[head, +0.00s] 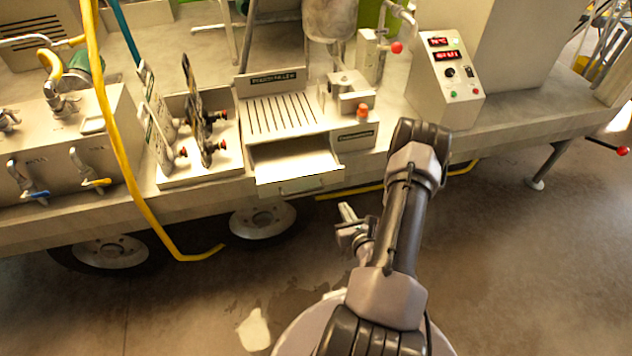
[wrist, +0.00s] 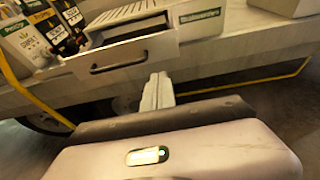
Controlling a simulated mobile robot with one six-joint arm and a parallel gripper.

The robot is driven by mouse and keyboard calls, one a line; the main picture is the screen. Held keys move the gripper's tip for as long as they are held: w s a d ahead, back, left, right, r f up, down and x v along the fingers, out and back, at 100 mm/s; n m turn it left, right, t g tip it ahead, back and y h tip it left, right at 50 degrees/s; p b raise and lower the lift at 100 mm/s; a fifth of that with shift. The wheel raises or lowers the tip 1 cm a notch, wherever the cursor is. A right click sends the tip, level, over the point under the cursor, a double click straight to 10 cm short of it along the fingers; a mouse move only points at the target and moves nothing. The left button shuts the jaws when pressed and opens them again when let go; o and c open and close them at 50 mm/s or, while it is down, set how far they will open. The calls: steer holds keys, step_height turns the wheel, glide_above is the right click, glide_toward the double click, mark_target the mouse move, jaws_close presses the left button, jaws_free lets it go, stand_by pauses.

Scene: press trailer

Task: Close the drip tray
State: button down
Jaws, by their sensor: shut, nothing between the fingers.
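The drip tray (head: 295,165) is a pale drawer pulled out from under a slotted grille (head: 283,115) on the trailer deck. Its inside shows empty, and a handle is on its front face. In the wrist view the drip tray (wrist: 122,61) is ahead and to the left, with a dark handle across its front. My gripper (head: 347,212) is in front of and below the tray, a little to its right, and apart from it. Its fingers (wrist: 157,90) are shut with nothing between them.
A yellow hose (head: 115,140) hangs over the deck edge further left. A control box (head: 445,80) stands to the right. The floor in front of the trailer is open.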

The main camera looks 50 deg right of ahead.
mark_target(330, 179)
steer(key=b+x, duration=0.1)
steer(key=x, duration=0.3)
steer(key=b+x, duration=0.1)
steer(key=x, duration=0.2)
steer(key=r+b+x, duration=0.1)
steer(key=x, duration=0.3)
steer(key=shift+w+d+f, duration=0.15)
steer(key=shift+w+d, duration=0.1)
steer(key=shift+w, duration=0.1)
steer(key=shift+w+d, duration=0.15)
steer(key=shift+w, duration=0.15)
steer(key=shift+w+d, duration=0.1)
steer(key=shift+w, duration=0.1)
